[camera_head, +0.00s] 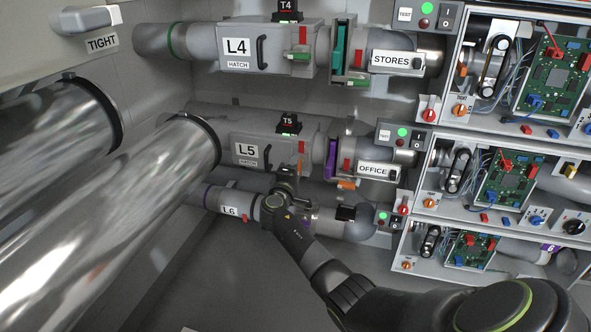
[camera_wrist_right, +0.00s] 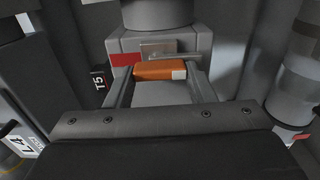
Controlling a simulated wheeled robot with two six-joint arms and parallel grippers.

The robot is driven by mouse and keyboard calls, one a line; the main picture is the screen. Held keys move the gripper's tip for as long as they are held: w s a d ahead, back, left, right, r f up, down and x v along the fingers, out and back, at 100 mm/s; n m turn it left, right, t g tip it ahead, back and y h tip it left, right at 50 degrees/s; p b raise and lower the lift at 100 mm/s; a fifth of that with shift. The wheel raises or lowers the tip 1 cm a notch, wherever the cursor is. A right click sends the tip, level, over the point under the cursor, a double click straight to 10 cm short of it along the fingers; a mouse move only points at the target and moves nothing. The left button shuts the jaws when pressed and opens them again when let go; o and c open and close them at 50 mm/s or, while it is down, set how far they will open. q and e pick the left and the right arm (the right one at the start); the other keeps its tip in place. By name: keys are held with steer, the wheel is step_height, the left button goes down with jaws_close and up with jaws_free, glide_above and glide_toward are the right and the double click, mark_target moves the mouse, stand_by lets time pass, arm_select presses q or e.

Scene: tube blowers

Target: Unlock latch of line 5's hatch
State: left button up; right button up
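Line 5's hatch (camera_head: 225,143) is a grey box on the pipe with an L5 label, a black handle and a red mark; it looks closed. In the right wrist view, its orange latch (camera_wrist_right: 158,70) with a pale end lies lengthwise between the fingertips of my right gripper (camera_wrist_right: 160,78). A red mark (camera_wrist_right: 124,59) is left of the latch. The fingers are apart, one near each end of the latch; contact cannot be made out. In the head view my right gripper (camera_head: 284,174) is just below the hatch and hides the latch. My left gripper is out of view.
Line 4 (camera_head: 205,42) runs above and line 6 (camera_head: 257,209) below. Left of the OFFICE sign (camera_head: 374,170) are a purple gate (camera_head: 332,158) and an orange handle (camera_head: 346,185). Electronics cabinets (camera_head: 450,205) stand at right, large shiny pipes (camera_head: 120,205) at left.

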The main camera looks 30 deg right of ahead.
steer(key=o, duration=0.5)
steer(key=shift+c, duration=0.2)
steer(key=shift+s+a, duration=0.1)
steer(key=shift+a, duration=0.05)
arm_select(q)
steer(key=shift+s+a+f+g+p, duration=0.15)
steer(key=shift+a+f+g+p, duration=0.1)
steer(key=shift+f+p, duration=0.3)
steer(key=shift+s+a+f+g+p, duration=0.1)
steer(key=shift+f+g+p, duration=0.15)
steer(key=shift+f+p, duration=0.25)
arm_select(e)
steer(key=v, duration=1.7)
steer(key=shift+s, duration=0.15)
